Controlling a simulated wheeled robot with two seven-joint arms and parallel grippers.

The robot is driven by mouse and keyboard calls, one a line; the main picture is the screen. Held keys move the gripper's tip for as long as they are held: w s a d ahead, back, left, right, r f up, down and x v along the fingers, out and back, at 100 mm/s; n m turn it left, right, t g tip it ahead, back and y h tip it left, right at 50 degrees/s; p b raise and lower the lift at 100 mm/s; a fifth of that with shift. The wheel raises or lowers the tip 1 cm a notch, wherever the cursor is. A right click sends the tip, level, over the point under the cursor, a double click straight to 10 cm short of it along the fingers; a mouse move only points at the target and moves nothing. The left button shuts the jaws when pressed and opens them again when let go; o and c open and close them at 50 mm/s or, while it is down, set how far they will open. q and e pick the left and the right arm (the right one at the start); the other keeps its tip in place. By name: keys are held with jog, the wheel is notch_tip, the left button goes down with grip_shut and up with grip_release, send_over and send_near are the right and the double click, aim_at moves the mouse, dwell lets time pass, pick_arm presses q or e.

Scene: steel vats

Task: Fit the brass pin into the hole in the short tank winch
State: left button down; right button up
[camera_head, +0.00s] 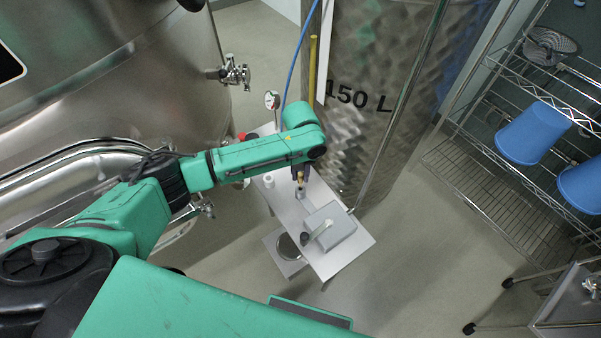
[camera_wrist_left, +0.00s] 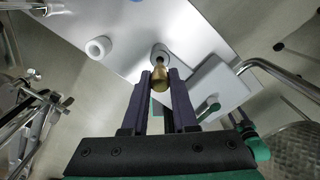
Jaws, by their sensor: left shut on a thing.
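My left gripper (camera_head: 300,176) is above the small white table, fingers pointing down. It is shut on the brass pin (camera_wrist_left: 160,79), whose rounded brass body shows between the dark fingers in the left wrist view. Just beyond the pin in that view is a short grey cylinder (camera_wrist_left: 160,51) standing on the table; in the head view the cylinder (camera_head: 300,193) is directly below the fingers. A grey block with a crank handle (camera_head: 330,228) stands beside it. I cannot tell for sure which part is the short tank winch. The hole and the pin's lower end are not clear. My right gripper is not in view.
The white table (camera_head: 347,262) also holds a white ring-like piece (camera_wrist_left: 98,47) left of the grey cylinder. A steel tank marked 150 L (camera_head: 365,60) stands close behind. A large vat (camera_head: 110,60) is at left, a wire rack (camera_head: 510,170) at right.

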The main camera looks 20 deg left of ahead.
aim_at(301, 182)
pick_arm(q)
jog(key=shift+f+b, duration=1.25)
jog(key=shift+f, duration=0.8)
jog(key=c, duration=0.6)
grip_release()
jog(key=shift+r, duration=0.1)
notch_tip(301, 182, up, 14)
jog(key=b, duration=0.1)
jog(key=shift+r+b, duration=0.25)
jog(key=shift+b, duration=0.05)
